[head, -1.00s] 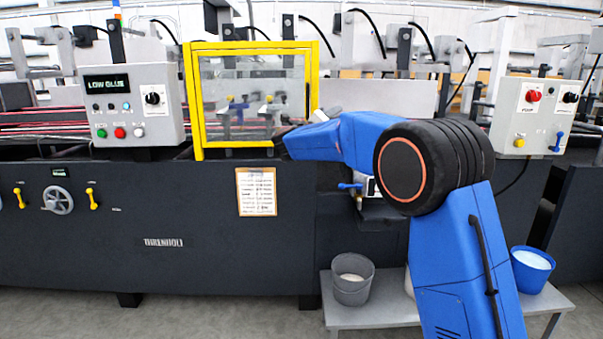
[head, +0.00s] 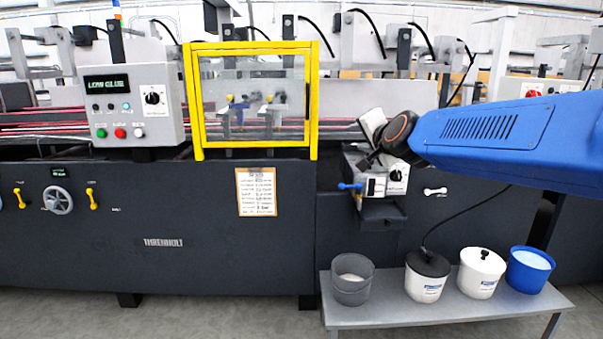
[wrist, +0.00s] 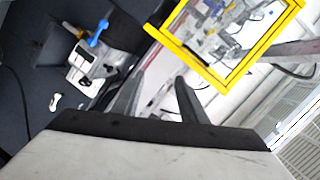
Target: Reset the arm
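My blue arm (head: 500,132) reaches in from the right in the head view, roughly level, with its dark and pale wrist end in front of the machine above the small glue unit (head: 385,182). My gripper (wrist: 158,82) shows in the wrist view as two dark fingers set apart, with nothing between them. The fingers cannot be made out in the head view. The glue unit with its blue lever also shows in the wrist view (wrist: 92,65), left of the fingers. The yellow-framed guard (head: 199,105) is left of my arm and looks shut; it shows tilted in the wrist view (wrist: 225,83).
A grey bench (head: 400,314) below my arm holds a grey bucket (head: 352,290), a black-lidded pot (head: 425,285), a white-lidded pot (head: 480,282) and a blue bucket (head: 530,280). A control box (head: 137,105) reads a low glue message. A paper sheet (head: 256,192) hangs on the machine.

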